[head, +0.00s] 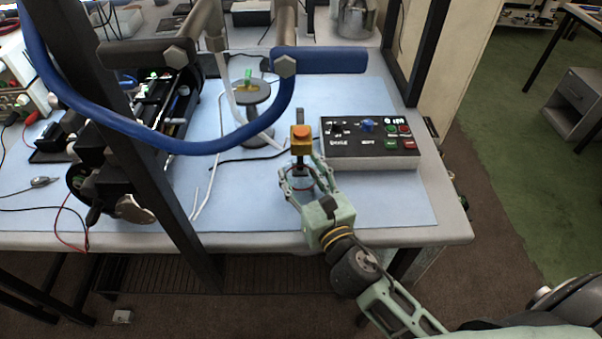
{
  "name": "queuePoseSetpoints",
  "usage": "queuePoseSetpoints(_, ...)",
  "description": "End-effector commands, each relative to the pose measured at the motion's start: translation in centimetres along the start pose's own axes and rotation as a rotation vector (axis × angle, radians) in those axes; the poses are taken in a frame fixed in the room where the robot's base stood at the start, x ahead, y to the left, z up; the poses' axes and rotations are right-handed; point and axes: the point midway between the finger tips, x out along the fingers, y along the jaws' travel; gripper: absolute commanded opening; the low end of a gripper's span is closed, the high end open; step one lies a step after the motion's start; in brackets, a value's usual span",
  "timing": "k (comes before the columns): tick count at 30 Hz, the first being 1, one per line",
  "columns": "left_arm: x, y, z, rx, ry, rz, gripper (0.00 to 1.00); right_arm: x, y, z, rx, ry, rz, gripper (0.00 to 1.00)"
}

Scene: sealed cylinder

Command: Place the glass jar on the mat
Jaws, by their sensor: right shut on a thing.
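My right gripper (303,174) reaches in from the lower right, over the front of the light blue mat (380,205). Its fingers are closed around a small, mostly clear thing with a reddish ring (301,187), which looks like the glass jar. The fingers hide much of it, and I cannot tell whether its base touches the mat. A yellow-orange block on a dark stem (301,139) shows just behind the fingertips. My left gripper is not in view.
A black control box (370,148) with buttons stands right of the gripper. A round stand (251,97) is behind. A blue tube (190,146) and dark post (150,150) cross the left foreground, before dark machinery (165,95). The mat's front right is clear.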

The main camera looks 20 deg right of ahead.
Motion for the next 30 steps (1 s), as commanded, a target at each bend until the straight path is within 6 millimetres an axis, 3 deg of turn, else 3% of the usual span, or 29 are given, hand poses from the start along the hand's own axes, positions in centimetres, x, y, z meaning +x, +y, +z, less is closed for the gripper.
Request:
queuePoseSetpoints(1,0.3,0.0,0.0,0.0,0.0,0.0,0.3,0.0,0.0,-0.3,-0.001,0.0,0.001,0.13)
queuePoseSetpoints(2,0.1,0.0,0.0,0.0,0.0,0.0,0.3,0.0,0.0,-0.2,0.0,0.001,0.0,0.52)
queuePoseSetpoints(7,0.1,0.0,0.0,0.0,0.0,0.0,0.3,0.0,0.0,-0.2,0.0,0.001,0.0,0.67)
queuePoseSetpoints(20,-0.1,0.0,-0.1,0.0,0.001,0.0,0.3,-0.2,0.0,0.1,0.0,0.001,0.001,0.69)
queuePoseSetpoints(30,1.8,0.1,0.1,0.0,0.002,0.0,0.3,-6.0,0.0,-0.3,0.001,0.004,0.0,0.69)
